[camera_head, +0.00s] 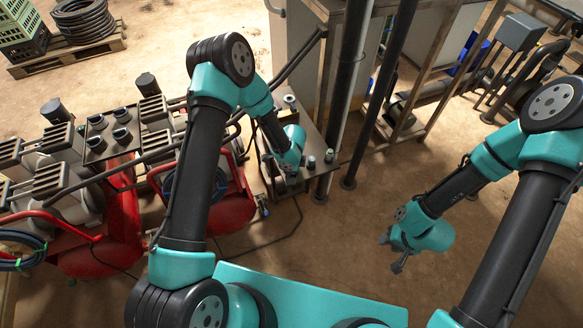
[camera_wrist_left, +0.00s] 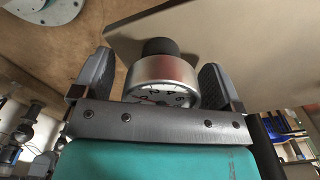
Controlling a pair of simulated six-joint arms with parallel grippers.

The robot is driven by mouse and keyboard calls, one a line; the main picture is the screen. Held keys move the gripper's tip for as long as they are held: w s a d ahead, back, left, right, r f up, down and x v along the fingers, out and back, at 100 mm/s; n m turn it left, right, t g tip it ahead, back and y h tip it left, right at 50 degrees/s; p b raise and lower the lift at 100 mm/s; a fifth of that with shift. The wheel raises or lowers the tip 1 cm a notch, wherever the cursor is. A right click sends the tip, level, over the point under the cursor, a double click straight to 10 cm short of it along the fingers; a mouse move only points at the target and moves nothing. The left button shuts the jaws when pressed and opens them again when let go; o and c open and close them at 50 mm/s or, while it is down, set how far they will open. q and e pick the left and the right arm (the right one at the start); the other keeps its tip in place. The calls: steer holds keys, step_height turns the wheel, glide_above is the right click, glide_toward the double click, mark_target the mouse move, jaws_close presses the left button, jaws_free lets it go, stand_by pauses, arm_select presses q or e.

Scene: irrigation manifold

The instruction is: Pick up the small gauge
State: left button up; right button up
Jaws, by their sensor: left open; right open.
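The small gauge (camera_wrist_left: 162,72) shows in the left wrist view, with a silver round case, a dark cap above and a white dial with black marks partly cut off by the gripper body. My left gripper (camera_wrist_left: 155,80) is open, with one finger on each side of the gauge and a visible gap on both sides. In the head view my left gripper (camera_head: 288,178) is low over the small bench, and I cannot pick out the gauge between its fingers there. My right gripper (camera_head: 393,252) is open and empty above the bare floor.
The small bench (camera_head: 266,166) holds a few small fittings (camera_head: 311,161). Dark upright pipes (camera_head: 347,80) stand just right of it. Red compressors (camera_head: 225,210) and motors crowd the left. The floor (camera_head: 330,235) in front of the bench is clear.

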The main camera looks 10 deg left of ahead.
arm_select(q)
steer(key=shift+f, duration=0.1)
stand_by(0.4)
steer(key=c, duration=1)
